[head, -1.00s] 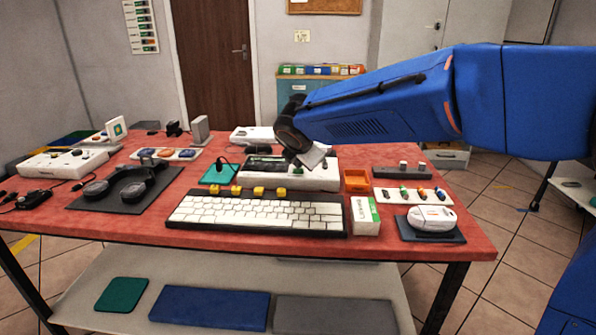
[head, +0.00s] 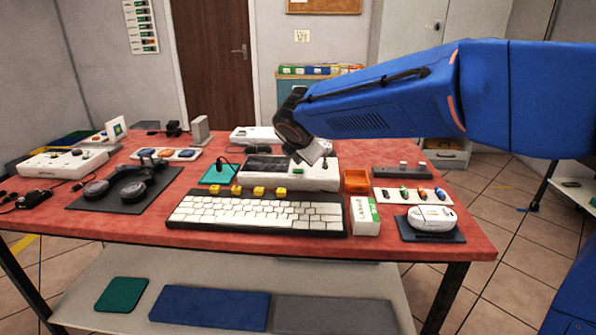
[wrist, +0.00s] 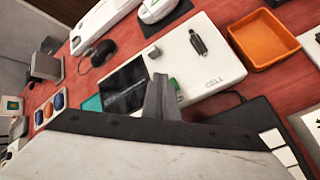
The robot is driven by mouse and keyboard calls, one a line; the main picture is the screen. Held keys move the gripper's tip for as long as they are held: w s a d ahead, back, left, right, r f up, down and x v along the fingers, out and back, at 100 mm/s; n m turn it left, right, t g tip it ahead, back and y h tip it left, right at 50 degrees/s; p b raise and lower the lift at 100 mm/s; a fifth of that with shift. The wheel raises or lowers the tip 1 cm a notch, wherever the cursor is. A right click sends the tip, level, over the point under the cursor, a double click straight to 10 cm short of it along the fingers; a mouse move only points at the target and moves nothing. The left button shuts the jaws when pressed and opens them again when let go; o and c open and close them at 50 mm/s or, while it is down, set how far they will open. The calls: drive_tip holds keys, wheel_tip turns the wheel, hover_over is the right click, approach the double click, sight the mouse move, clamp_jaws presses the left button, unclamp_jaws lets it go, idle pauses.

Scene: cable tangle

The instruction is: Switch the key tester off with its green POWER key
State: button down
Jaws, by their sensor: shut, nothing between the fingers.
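The key tester (head: 318,181) is a white box behind the keyboard, with a dark screen (wrist: 124,88) and lettering on its top. A green key (wrist: 174,83) shows in the wrist view just beside my fingertips, partly hidden by them. My gripper (wrist: 160,80) is shut and empty over the tester, between the screen and the lettering. Whether the fingertips touch the key or hover above it I cannot tell. In the head view my gripper (head: 318,153) is over the right half of the tester. The screen looks dark, with no clear readout.
A white keyboard (head: 255,213) with several yellow pieces along its back edge lies in front of the tester. An orange tray (head: 356,181) stands close to the tester's right. A white and green box (head: 365,216) stands before the tray. A teal mat (head: 219,174) lies left.

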sight(298, 174)
drive_tip(key=shift+r, duration=0.15)
drive_tip(key=shift+r, duration=2.9)
